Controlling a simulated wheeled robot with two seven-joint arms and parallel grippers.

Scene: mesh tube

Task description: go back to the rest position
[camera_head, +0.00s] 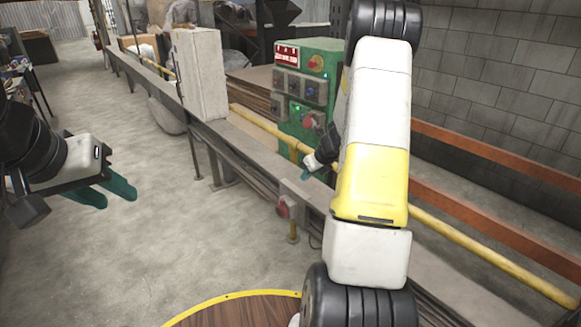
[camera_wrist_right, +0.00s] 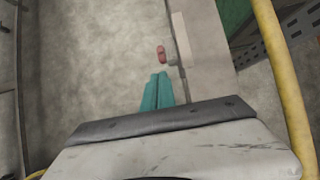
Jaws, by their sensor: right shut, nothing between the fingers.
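My left gripper (camera_head: 118,194) is at the left edge of the head view, over the concrete floor. My right arm crosses the middle of the head view. Its gripper (camera_head: 308,174) shows only in part near the machine's rail, with the arm hiding much of it. In the right wrist view the teal fingers of my right gripper (camera_wrist_right: 157,76) are side by side, shut and empty, above the floor.
A green control box (camera_head: 306,84) stands behind a yellow pipe (camera_head: 262,122). A tall grey block (camera_head: 199,73) stands on the long rail. A red button (camera_head: 283,208) is on the rail's near side. A round wooden table (camera_head: 245,314) is at the bottom. Open floor (camera_head: 160,240) lies left.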

